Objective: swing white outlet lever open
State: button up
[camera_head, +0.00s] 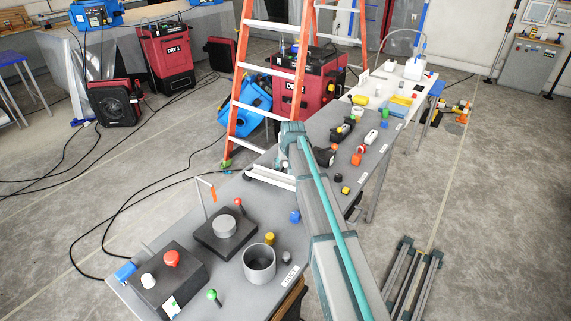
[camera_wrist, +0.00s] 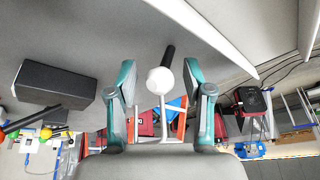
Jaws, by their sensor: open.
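A white round knob (camera_wrist: 160,80) with a short black handle (camera_wrist: 168,55) shows in the wrist view and looks like the white outlet lever. It appears in the space between the fingers. My gripper (camera_wrist: 161,74) is open, with one teal finger on each side of the knob. I see no finger touching it, and how deep it lies between them is hard to tell. In the head view my arm covers this area, and neither my gripper nor this lever can be made out.
A dark box (camera_wrist: 55,84) lies left of my gripper. The near grey table (camera_head: 215,185) holds a cup (camera_head: 259,264), a red button (camera_head: 171,258) and several coloured knobs. An orange ladder (camera_head: 240,80) stands behind my arm. Red dryers (camera_head: 172,58) and cables occupy the floor.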

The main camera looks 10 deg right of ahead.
jog(key=shift+c, duration=0.3)
grip_shut()
jog(key=shift+s+d+f+t+y+b, duration=0.15)
jog(key=shift+s+f+t+y+b, duration=0.2)
jog(key=shift+b, duration=0.45)
jog(key=shift+d+b, duration=0.1)
jog(key=shift+b, duration=0.3)
jog(key=shift+w+r, duration=0.1)
jog(key=shift+o, duration=0.3)
grip_release()
